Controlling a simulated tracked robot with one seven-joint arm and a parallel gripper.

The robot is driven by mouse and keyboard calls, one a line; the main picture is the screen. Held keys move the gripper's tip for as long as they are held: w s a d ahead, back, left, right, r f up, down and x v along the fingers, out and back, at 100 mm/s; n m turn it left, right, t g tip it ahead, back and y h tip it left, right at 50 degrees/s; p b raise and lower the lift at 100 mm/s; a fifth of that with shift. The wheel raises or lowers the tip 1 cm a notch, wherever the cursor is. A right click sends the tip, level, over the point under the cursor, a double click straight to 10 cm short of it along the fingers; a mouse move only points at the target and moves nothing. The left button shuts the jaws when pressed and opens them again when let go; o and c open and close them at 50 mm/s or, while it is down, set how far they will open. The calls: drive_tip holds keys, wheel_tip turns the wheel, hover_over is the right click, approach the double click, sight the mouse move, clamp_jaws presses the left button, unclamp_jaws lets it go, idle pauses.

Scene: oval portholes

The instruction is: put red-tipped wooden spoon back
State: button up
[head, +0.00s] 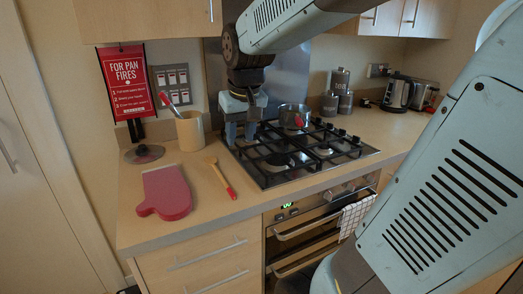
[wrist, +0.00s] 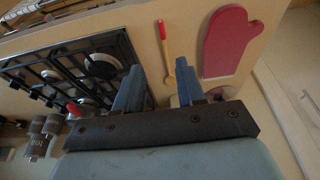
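The red-tipped wooden spoon (head: 222,178) lies flat on the counter, its red handle end toward the front edge. In the wrist view the spoon (wrist: 168,52) appears beyond and between the fingers, not held. A beige utensil crock (head: 190,131) stands near the wall behind the spoon, with a red-and-white-handled utensil (head: 171,103) leaning in it. My gripper (head: 241,140) is above the left rear of the hob, right of the crock, pointing down. Its two blue fingers (wrist: 159,88) are apart with nothing between them.
A red oven mitt (head: 168,191) lies left of the spoon, and a glass lid (head: 144,153) lies behind it. The black gas hob (head: 290,155) bears a steel pot (head: 294,116). Canisters (head: 337,92), a kettle (head: 398,92) and a toaster stand further right.

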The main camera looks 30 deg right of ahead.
drive_tip(key=s+t, duration=0.2)
drive_tip(key=s, duration=0.9)
drive_tip(key=shift+s+r, duration=0.15)
drive_tip(key=shift+r, duration=0.1)
